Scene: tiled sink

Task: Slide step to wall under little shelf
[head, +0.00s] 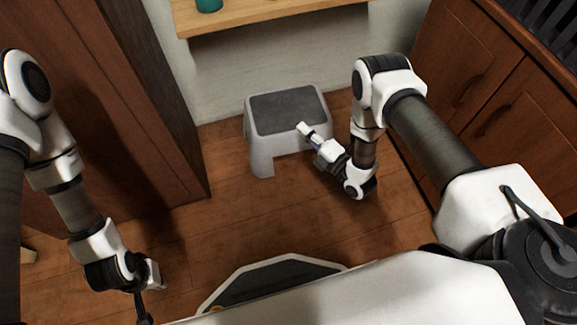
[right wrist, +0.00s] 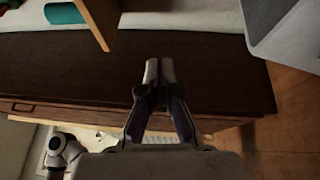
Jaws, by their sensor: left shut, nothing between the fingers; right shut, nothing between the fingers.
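The grey step (head: 262,148) with a dark top pad stands upright on the wood floor near the wall (head: 225,75), below and in front of the little wooden shelf (head: 270,17). Its rear legs are hidden, so I cannot tell if it touches the wall. My right gripper (head: 303,128) is shut and empty at the step's front right edge; contact is unclear. In the right wrist view its fingers (right wrist: 158,72) are together, with part of the step (right wrist: 285,25) at top right and the shelf (right wrist: 101,22) at top left. My left gripper (head: 148,298) is shut and low at the lower left, partly cut off.
A tall brown cabinet (head: 150,100) stands left of the step. Brown cupboards (head: 470,80) with handles stand to the right. A teal item (head: 208,4) sits on the shelf. The floor (head: 215,225) in front of the step is clear.

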